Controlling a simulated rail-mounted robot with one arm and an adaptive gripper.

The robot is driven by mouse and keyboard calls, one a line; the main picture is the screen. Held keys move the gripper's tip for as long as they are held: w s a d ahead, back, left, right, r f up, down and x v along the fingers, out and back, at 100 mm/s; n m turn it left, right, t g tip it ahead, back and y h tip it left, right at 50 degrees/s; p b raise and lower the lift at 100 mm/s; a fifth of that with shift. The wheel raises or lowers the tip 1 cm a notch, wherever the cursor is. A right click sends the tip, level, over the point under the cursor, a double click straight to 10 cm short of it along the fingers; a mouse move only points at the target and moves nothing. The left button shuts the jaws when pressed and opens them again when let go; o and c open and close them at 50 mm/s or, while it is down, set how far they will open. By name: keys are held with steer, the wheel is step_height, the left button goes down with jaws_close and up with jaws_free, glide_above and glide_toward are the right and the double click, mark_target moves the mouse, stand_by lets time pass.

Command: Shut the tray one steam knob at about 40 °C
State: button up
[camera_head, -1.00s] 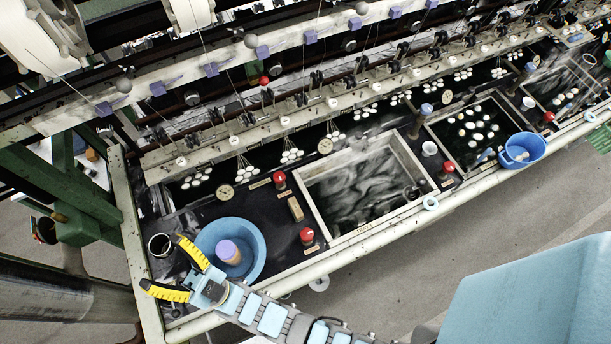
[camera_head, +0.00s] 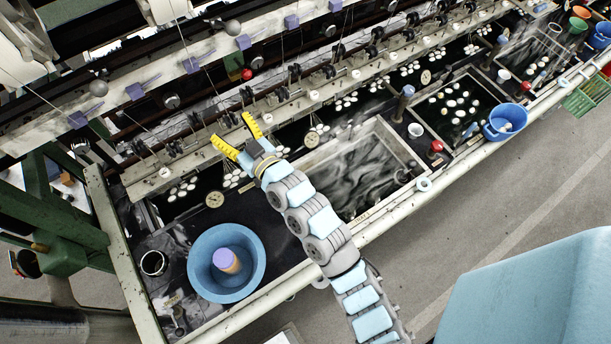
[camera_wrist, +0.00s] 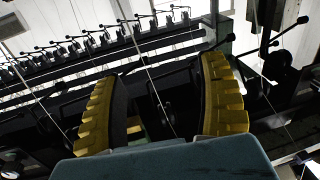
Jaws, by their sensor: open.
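My gripper (camera_head: 232,128) is open and empty. Its yellow-padded fingers point at the machine's rail above the left basin section, and in the wrist view the fingers (camera_wrist: 165,100) stand wide apart with only dark machine parts and a thread between them. The nearest tray, a pale-framed basin (camera_head: 398,141) of grey water, lies right of my arm. The two red knobs left of this tray are hidden behind my arm. A round pale dial (camera_head: 214,199) shows left of my arm, another dial (camera_head: 312,138) just beyond the tray. Their readings are too small to tell.
A blue bowl (camera_head: 203,254) holding a purple-topped cylinder (camera_head: 226,261) stands left of my arm. A further red knob (camera_head: 437,146) and a blue bucket (camera_head: 493,130) are to the right. Threads and spindles cross above the basins. A pale front rail (camera_head: 390,223) edges the bench.

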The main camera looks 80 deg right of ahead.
steer(key=s+a+f+n+g+y+b, duration=0.2)
steer(key=s+a+f+g+y, duration=0.15)
steer(key=s+f, duration=0.4)
steer(key=s+a+f+n+g+y+b, duration=0.1)
steer(key=s+a+f+n+g+y, duration=0.25)
steer(key=s, duration=0.75)
steer(key=s+a+f+n+g+y+b, duration=0.1)
steer(key=s+a+f+g+y+b, duration=0.2)
steer(key=s+f, duration=0.5)
steer(key=shift+y, duration=0.3)
steer(key=b+x, duration=0.1)
steer(key=x, duration=0.4)
steer(key=a+b+x, duration=0.1)
steer(key=x, duration=1)
steer(key=shift+s+a+f+b, duration=0.25)
steer(key=shift+s+f+b, duration=0.05)
steer(key=shift+f+b, duration=0.1)
steer(key=c, duration=1.2)
